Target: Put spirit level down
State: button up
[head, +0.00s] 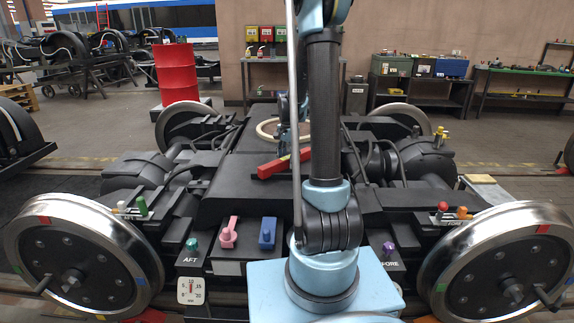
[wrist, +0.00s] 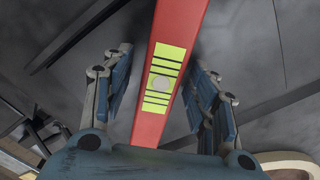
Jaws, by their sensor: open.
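The red spirit level (head: 275,168) lies on the dark top of the bogie (head: 236,204) in the head view, partly hidden behind my arm. In the wrist view the red level (wrist: 162,75) with its yellow, black-striped vial label runs up between the fingers of my gripper (wrist: 163,88). The fingers stand open on both sides of it, with a gap on each side. In the head view my gripper is mostly hidden behind my arm.
Large steel wheels stand at the left (head: 80,255) and right (head: 500,262). Pink (head: 229,232) and blue (head: 267,233) handles sit on the bogie's near side. A red drum (head: 177,75) and benches stand behind. The bogie top left of the level is clear.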

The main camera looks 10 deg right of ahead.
jog(key=shift+f, duration=0.1)
jog(key=shift+c, duration=0.5)
grip_shut()
